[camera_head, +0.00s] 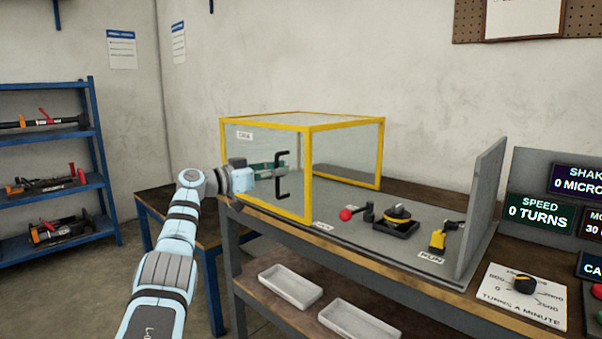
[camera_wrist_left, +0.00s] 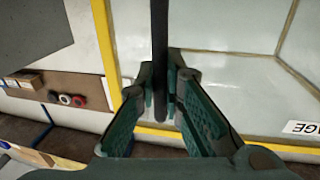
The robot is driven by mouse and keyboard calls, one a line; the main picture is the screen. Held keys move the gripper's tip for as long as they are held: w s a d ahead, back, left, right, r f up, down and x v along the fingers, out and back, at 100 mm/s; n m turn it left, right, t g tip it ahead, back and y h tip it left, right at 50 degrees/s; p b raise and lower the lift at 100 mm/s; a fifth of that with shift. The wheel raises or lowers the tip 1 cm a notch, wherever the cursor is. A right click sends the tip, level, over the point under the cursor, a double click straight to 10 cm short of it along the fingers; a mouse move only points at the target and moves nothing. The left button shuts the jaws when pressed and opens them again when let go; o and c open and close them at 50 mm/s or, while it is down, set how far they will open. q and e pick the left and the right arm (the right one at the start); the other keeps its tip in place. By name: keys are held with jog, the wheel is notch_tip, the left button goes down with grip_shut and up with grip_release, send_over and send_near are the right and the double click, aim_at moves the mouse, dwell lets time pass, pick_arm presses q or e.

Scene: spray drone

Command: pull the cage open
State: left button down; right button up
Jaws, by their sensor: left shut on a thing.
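The cage (camera_head: 308,170) is a clear box with yellow edges on the bench, with a small label on its left face. A black bar handle (camera_head: 286,176) stands upright near its front corner. My left gripper (camera_head: 282,172) reaches it from the left. In the left wrist view the two green fingers (camera_wrist_left: 168,92) close on the black handle (camera_wrist_left: 159,50) from both sides. The cage's yellow frame (camera_wrist_left: 106,50) runs just left of the handle there. I cannot tell from these frames whether the cage is open. My right gripper is out of view.
Two white trays (camera_head: 291,286) sit on the shelf below. Blue shelving (camera_head: 50,170) is far left.

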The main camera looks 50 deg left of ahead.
pick_arm(q)
jog(key=shift+a, duration=0.35)
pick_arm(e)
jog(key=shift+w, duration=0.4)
pick_arm(q)
jog(key=c, duration=1.7)
grip_release()
jog(key=shift+a, duration=0.1)
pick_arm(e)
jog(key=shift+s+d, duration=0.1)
